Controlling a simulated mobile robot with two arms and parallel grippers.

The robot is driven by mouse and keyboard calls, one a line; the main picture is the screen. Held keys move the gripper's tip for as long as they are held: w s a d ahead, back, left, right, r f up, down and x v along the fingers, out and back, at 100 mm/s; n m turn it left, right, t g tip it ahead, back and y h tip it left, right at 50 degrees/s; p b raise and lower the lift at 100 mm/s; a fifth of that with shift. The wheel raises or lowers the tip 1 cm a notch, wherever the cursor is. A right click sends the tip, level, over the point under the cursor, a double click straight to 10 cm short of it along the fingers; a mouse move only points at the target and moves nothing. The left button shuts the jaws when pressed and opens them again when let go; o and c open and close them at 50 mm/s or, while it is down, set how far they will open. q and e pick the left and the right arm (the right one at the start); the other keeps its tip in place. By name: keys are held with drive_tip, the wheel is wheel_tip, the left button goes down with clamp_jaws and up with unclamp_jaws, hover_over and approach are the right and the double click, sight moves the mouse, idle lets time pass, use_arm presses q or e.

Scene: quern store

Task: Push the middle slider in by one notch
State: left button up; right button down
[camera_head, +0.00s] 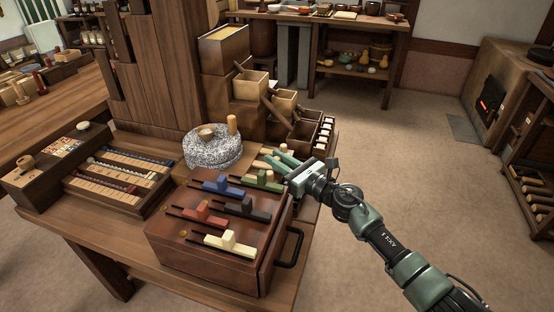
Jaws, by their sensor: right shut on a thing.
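A reddish-brown wooden slider box (190,262) stands at the front right of the table, with a black handle on its right side. Its top has several slots with coloured sliders: green (263,181), blue (222,186), dark grey (256,208), red (204,213) and cream (230,241). The dark grey one lies about the middle of the group. My right gripper (272,157) comes in from the right, beyond the green slider near the box's far right corner. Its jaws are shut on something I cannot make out. It looks apart from the dark grey slider. My left gripper is out of view.
A speckled quern stone (213,149) stands behind the box. A tray of slats (118,180) lies to the left. Wooden bins (250,84) and a rack of pegs (322,140) stand close behind my right gripper. The floor (410,170) at right is clear.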

idle(0.3)
drive_tip(key=shift+a, duration=0.25)
drive_tip(key=shift+w+a+f+b, duration=0.1)
drive_tip(key=shift+w+a+b, duration=0.15)
drive_tip(key=shift+a, duration=0.25)
drive_tip(key=shift+w+a+b, duration=0.1)
drive_tip(key=shift+a+b, duration=0.1)
drive_tip(key=shift+a, duration=0.25)
drive_tip(key=c, duration=1.3)
unclamp_jaws()
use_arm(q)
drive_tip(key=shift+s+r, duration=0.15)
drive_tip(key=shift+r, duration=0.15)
